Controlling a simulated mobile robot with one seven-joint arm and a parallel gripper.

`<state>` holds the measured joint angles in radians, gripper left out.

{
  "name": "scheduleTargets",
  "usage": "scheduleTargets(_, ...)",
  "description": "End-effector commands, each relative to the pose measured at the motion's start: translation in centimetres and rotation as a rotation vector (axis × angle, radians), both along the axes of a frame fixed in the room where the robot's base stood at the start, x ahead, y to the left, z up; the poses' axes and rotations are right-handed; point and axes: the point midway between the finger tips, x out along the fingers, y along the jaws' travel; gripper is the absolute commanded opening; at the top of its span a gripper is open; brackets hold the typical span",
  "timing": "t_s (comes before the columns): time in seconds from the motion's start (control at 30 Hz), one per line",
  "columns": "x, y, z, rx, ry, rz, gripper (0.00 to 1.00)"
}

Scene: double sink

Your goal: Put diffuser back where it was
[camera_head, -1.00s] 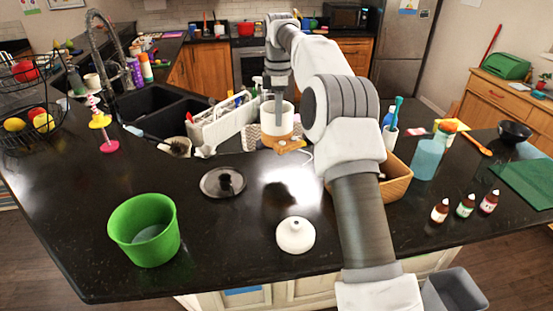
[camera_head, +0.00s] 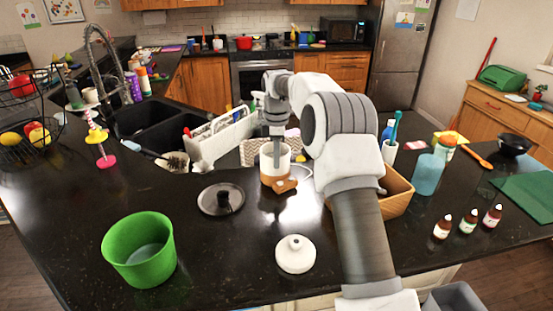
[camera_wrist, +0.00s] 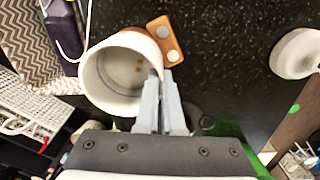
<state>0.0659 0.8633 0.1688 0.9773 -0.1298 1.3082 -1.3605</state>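The diffuser body is a white cup (camera_head: 275,160) with a wood-brown base and a brown tab (camera_head: 287,185) at its front. My gripper (camera_head: 276,146) points down at it. In the wrist view my gripper (camera_wrist: 160,82) has its narrow fingers close together at the rim of the open white cup (camera_wrist: 105,78), pinching its wall. The cup is upright, on or just above the black counter; I cannot tell which. A white domed top with a small hole (camera_head: 295,254) lies apart on the counter, nearer the front, and shows in the wrist view (camera_wrist: 297,53).
The white dish rack (camera_head: 222,137) and sink are behind. Counter between cup and white top is clear.

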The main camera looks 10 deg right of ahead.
Motion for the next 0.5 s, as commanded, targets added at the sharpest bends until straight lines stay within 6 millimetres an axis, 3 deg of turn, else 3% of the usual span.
scheduleTargets(0.37, 0.03, 0.01, -0.35, 0.0, -0.002, 0.0, 0.0)
scheduleTargets(0.5, -0.01, 0.01, -0.41, 0.0, 0.001, 0.0, 0.28)
